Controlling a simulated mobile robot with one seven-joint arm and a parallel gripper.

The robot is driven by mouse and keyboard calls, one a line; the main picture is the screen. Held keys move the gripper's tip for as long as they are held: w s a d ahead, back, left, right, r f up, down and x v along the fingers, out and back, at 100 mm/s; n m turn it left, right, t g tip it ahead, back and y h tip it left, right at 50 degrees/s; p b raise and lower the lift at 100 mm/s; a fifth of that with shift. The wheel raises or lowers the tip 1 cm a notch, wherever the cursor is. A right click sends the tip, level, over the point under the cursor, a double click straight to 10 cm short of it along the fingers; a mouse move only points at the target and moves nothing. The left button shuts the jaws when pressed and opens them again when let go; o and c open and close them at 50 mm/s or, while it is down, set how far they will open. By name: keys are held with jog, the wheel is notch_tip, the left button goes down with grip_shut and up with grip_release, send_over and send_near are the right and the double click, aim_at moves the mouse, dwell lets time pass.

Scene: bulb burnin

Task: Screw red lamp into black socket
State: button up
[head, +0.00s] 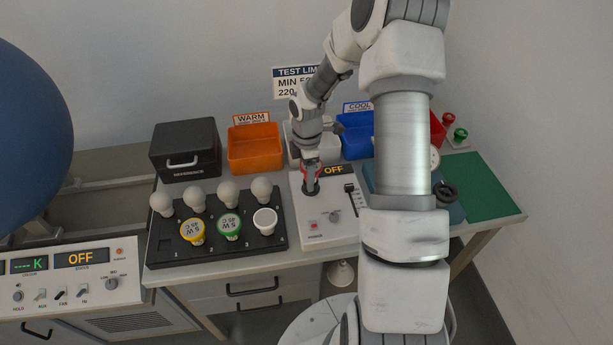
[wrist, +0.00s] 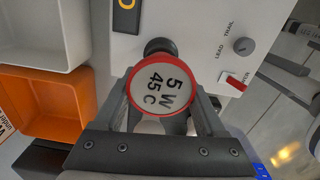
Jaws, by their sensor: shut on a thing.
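The red lamp shows in the wrist view as a white disc with a red rim (wrist: 160,88), marked 5 W 45 C. My gripper (wrist: 163,96) is shut on it, with one finger on each side. The black socket (wrist: 157,46) shows just past the lamp's rim in the wrist view; the lamp hides the rest. In the head view my gripper (head: 311,174) points down over the black socket (head: 311,187) on the white test panel (head: 320,229), with red showing between the fingers. I cannot tell how far the lamp sits in the socket.
A black tray (head: 163,249) left of the panel holds several white bulbs plus a yellow-rimmed and a green-rimmed lamp. An orange bin (head: 254,148), blue bin (head: 356,143) and black reference box (head: 184,148) stand behind. A green mat (head: 485,185) lies right, partly clear.

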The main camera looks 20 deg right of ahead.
jog(key=m, duration=0.1)
jog(key=m+b, duration=0.1)
jog(key=m, duration=0.1)
jog(key=d+m, duration=0.1)
jog(key=shift+s+f+m, duration=0.25)
jog(key=shift+f+m, duration=0.05)
jog(key=shift+m, duration=0.1)
jog(key=m+b, duration=0.1)
jog(key=m, duration=0.1)
jog(key=m+b, duration=0.1)
jog(key=m, duration=0.2)
jog(key=shift+w+d+m, duration=0.15)
jog(key=shift+m, duration=0.15)
jog(key=m, duration=0.2)
jog(key=m+b, duration=0.1)
jog(key=m, duration=0.2)
jog(key=shift+w+d+r+m, duration=0.15)
jog(key=shift+w+m, duration=0.05)
jog(key=shift+m, duration=0.1)
jog(key=m, duration=0.3)
jog(key=shift+w+d+r, duration=0.15)
jog(key=shift+w, duration=0.1)
jog(key=shift+w, duration=0.1)
jog(key=o, duration=1.3)
jog(key=shift+d, duration=0.1)
jog(key=shift+c, duration=0.2)
